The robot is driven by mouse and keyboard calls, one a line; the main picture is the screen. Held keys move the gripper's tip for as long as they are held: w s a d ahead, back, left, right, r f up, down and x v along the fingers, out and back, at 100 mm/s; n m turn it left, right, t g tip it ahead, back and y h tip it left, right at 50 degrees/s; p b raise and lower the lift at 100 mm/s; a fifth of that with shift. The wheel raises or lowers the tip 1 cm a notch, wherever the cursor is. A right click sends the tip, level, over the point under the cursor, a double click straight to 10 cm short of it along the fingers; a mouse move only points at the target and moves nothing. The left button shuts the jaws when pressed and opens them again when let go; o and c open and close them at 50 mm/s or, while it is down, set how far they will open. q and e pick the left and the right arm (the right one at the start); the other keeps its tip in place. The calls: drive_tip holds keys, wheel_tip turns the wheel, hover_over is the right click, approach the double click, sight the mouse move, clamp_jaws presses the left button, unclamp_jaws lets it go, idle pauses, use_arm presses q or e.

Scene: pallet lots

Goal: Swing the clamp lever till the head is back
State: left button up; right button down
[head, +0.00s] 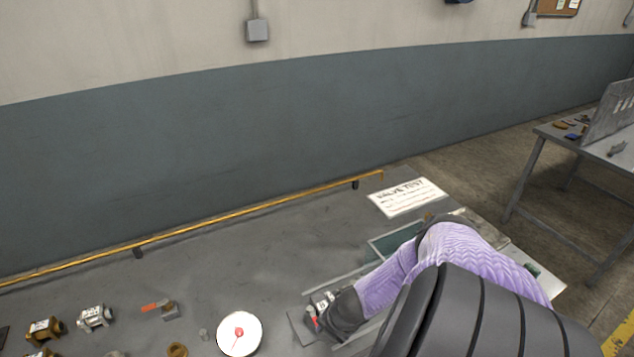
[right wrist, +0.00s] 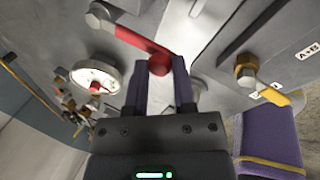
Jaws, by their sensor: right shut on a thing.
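The red clamp lever (right wrist: 135,39) runs in the right wrist view from a grey metal pivot (right wrist: 100,16) at upper left down to a round red knob (right wrist: 159,64). My right gripper (right wrist: 160,75) is shut on the knob end, one finger on each side of it. In the head view my right gripper (head: 330,315) reaches down over the fixture on the bench, where a small red part (head: 313,321) shows beside it. The arm and gripper hide most of the clamp there, and I cannot make out the clamp head. My left gripper is in neither view.
A white round dial with a red hub (head: 239,333) stands left of the gripper. Brass fittings (head: 45,329) lie at far left. A yellow-handled valve (right wrist: 268,92) is close on the right in the wrist view. A yellow rail (head: 200,226) edges the bench.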

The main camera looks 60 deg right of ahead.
drive_tip(key=shift+s+f, duration=0.15)
drive_tip(key=shift+s, duration=0.05)
drive_tip(key=shift+c, duration=2.2)
unclamp_jaws()
drive_tip(key=shift+a, duration=0.1)
drive_tip(key=p+v, duration=0.5)
drive_tip(key=v, duration=0.5)
drive_tip(key=shift+w, duration=0.25)
